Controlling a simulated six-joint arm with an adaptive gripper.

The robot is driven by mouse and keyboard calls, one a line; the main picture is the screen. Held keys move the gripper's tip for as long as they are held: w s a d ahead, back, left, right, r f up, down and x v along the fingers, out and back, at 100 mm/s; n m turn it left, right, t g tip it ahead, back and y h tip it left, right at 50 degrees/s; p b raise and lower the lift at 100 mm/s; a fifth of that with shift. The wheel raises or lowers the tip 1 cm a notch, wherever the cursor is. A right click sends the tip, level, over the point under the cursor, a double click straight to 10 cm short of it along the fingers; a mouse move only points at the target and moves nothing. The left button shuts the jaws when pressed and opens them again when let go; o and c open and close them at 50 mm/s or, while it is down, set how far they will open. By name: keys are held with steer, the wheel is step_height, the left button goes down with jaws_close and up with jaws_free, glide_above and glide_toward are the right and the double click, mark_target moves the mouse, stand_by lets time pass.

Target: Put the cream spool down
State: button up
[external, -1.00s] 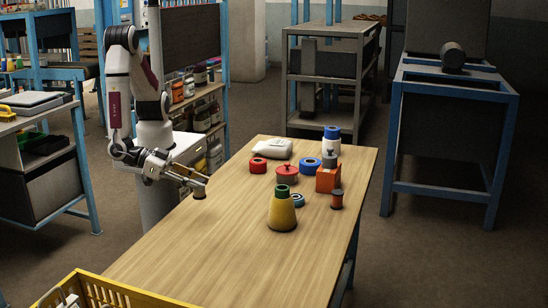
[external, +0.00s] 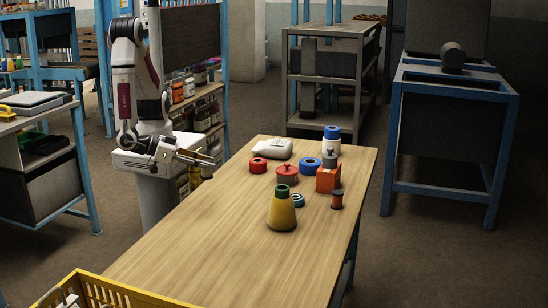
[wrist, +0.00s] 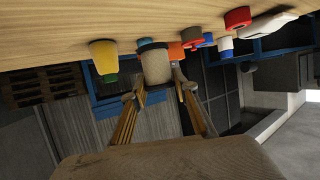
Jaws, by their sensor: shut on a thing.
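The cream spool (wrist: 156,69) is between the fingertips of my gripper (wrist: 158,83) in the wrist view, with a dark flange at one end. That view is upside down, with the wooden table (wrist: 60,45) along its top. In the external view my gripper (external: 208,160) is over or just off the table's left edge, clear of the things on it. The spool is too small and dark there to make out well.
The near tabletop is bare. A yellow crate (external: 130,295) is at front left.

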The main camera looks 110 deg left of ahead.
mark_target(206, 179)
steer(key=shift+f, duration=2.9)
steer(key=shift+f, duration=0.15)
steer(key=shift+f, duration=1.95)
steer(key=shift+f, duration=0.1)
steer(key=o, duration=1.1)
steer(key=shift+v, duration=6.05)
